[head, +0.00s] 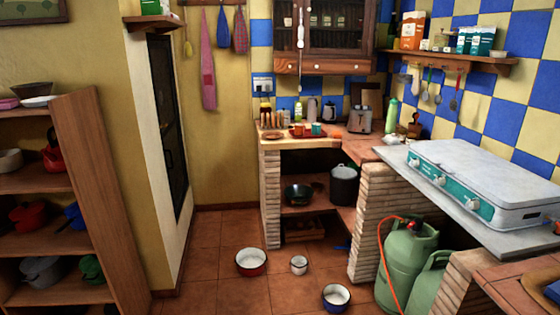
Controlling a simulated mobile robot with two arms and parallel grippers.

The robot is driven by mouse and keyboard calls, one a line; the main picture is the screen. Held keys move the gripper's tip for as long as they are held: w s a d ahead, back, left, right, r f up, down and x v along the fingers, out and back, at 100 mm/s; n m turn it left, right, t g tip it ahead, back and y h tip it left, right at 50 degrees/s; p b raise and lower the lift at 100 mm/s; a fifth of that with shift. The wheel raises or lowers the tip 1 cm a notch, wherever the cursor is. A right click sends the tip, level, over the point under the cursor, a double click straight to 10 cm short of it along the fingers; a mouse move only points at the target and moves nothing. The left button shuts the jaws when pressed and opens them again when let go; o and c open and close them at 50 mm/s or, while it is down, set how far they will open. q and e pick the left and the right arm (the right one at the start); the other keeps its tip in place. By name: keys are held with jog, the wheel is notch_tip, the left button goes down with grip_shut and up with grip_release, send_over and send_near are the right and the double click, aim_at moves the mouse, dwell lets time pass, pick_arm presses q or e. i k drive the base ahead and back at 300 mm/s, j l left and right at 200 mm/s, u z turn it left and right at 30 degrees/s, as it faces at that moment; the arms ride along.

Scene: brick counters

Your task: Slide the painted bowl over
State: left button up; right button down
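No bowl is clearly marked out as the painted one. A bowl with red outside and white inside (251,262) stands on the tiled floor. A blue bowl with a pale inside (336,297) stands on the floor nearer to me, to its right. A small white pot (299,265) stands between them. A dark bowl (298,193) sits on the shelf under the brick counter. A brown bowl (32,89) is on top of the wooden shelf at left. Any painted pattern is too small to tell. Neither of my grippers is in view.
Brick counter (375,220) and green gas bottles (408,255) with an orange hose bound the right side. A closed white stove (485,175) sits above them. The wooden shelf unit (95,170) stands at left. The tiled floor (215,235) is open in the middle.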

aim_at(298, 195)
jog(key=i, duration=2.2)
